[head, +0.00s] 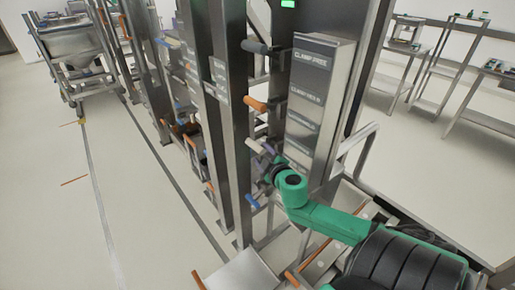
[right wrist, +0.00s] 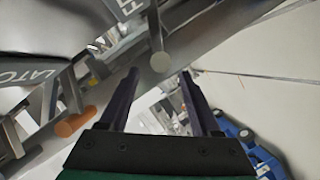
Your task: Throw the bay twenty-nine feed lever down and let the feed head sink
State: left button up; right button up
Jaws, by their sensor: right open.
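My right gripper (head: 268,158) is open beside the dark post with the levers. In the right wrist view my right gripper (right wrist: 159,76) has its two dark fingers spread. A grey lever with a round end (right wrist: 158,62) lies just ahead of the fingertips, roughly between them, not gripped. In the head view a pale grey handle (head: 254,146) shows beside the gripper. I cannot read a bay number on it. I cannot make out the feed head. My left gripper is out of view.
An orange handle (head: 257,104) and a black handle (head: 257,47) stick out higher on the post. A grey cabinet (head: 318,85) labelled "CLAMP FREE" stands right of it. A wheeled hopper (head: 72,45) is far left.

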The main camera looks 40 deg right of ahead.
aim_at(257, 148)
jog(key=x, duration=0.6)
jog(key=shift+d+f, duration=0.15)
jog(key=shift+d, duration=0.05)
jog(key=shift+a, duration=0.15)
jog(key=shift+c, duration=0.9)
grip_shut()
